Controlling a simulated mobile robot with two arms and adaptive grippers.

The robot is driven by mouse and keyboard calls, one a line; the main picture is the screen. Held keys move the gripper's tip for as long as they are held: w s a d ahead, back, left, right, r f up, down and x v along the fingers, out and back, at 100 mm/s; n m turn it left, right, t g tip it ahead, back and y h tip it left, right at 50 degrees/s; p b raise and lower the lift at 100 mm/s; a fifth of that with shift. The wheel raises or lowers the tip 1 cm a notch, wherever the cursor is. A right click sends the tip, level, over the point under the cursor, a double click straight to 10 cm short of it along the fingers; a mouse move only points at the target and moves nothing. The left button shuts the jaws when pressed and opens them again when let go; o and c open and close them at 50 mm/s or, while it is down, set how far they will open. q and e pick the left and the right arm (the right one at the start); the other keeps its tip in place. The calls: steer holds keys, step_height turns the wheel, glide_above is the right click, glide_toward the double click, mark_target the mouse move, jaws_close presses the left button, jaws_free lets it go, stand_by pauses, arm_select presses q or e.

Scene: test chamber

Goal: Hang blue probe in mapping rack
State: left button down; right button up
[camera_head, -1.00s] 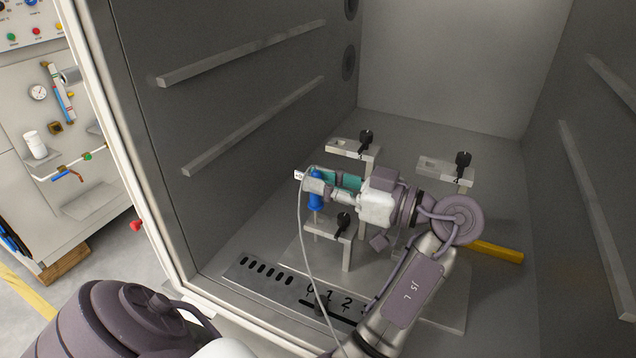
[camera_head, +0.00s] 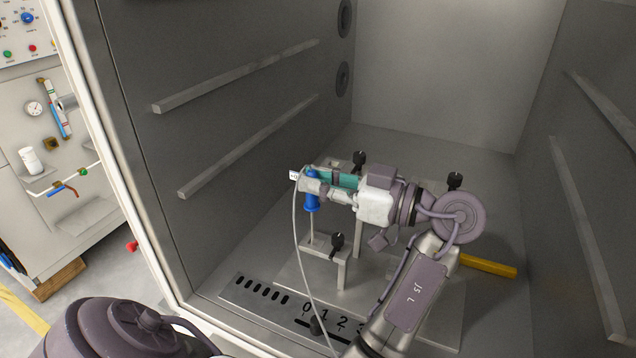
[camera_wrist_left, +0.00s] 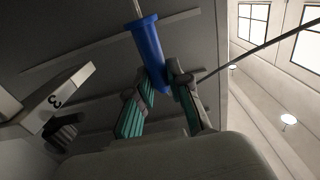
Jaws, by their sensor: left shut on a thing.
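My left gripper (camera_head: 318,183) is shut on the blue probe (camera_head: 312,200), above the front left bracket of the rack (camera_head: 328,251). The probe hangs upright, its thin metal shaft pointing down toward that bracket's end. I cannot tell whether the tip is in the bracket's slot or in front of it. My right gripper is out of view.
Other brackets with black knobs (camera_head: 455,181) stand behind, partly hidden by my arm. A plate with slots and numbers (camera_head: 262,290) lies at the chamber's front. A yellow bar (camera_head: 489,266) lies at right.

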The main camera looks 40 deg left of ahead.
arm_select(q)
steer(key=shift+r, duration=0.2)
steer(key=shift+f+b, duration=0.1)
steer(key=shift+b, duration=0.5)
stand_by(0.9)
steer(key=shift+s, duration=0.2)
steer(key=shift+s+b, duration=0.1)
steer(key=shift+b, duration=0.4)
steer(key=shift+s+r, duration=0.1)
steer(key=shift+r, duration=0.15)
steer(key=shift+f, duration=0.15)
stand_by(0.4)
steer(key=shift+s+f+b, duration=0.1)
steer(key=shift+f+b, duration=0.05)
steer(key=shift+b, duration=0.25)
steer(key=shift+d, duration=0.1)
steer(key=shift+s+r, duration=0.1)
steer(key=shift+r, duration=0.1)
